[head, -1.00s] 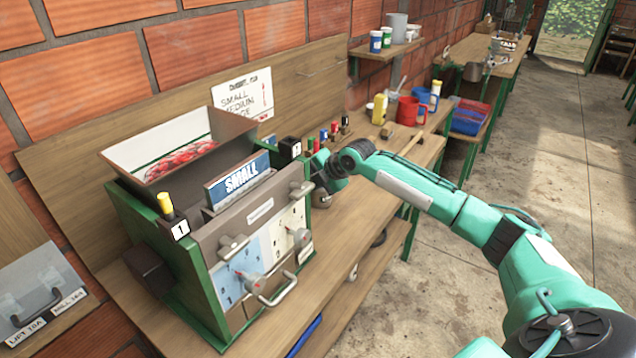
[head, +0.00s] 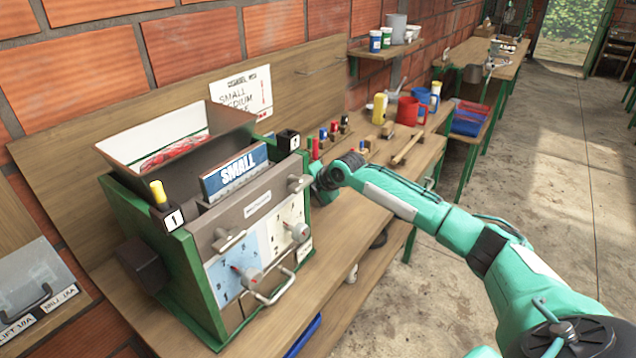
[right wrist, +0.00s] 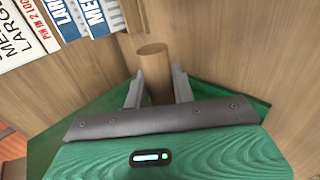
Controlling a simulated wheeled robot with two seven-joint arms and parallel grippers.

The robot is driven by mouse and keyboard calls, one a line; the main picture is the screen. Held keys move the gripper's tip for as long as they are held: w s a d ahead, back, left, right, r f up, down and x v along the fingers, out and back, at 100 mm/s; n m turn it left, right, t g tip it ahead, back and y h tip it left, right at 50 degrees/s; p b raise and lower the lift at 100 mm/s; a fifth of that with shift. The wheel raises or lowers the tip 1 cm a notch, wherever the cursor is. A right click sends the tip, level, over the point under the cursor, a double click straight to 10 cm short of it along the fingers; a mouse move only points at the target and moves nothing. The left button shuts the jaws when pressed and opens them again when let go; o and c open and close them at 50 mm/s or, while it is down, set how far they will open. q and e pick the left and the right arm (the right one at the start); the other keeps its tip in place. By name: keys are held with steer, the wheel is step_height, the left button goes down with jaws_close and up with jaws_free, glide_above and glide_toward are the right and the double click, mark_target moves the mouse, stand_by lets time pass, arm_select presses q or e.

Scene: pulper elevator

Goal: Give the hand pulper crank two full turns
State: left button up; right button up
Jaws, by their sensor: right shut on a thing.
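The hand pulper (head: 250,208) stands on the wooden bench, with a hopper (head: 150,135) holding some red cherries and a blue SMALL plate on its front. Its crank is mostly hidden in the head view. My right gripper (head: 322,186) is at the pulper's right side, partly hidden. In the right wrist view, the gripper (right wrist: 157,92) has its two fingers on either side of a round wooden handle (right wrist: 153,65), shut on it. The handle appears to be the crank's grip. My left gripper is not in view.
Coloured markers (head: 334,130), a yellow bottle (head: 380,108), a red mug (head: 410,111) and a wooden mallet (head: 408,148) are on the bench beyond the pulper. A grey box (head: 35,280) is at the left. The floor at right is clear.

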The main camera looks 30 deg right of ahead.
steer(key=shift+w+a+f, duration=0.15)
steer(key=shift+w+f, duration=0.2)
steer(key=shift+w, duration=0.15)
steer(key=w+b, duration=0.1)
steer(key=w+a+f+b, duration=0.1)
steer(key=w, duration=0.1)
steer(key=shift+a+f, duration=0.1)
steer(key=shift+f, duration=0.1)
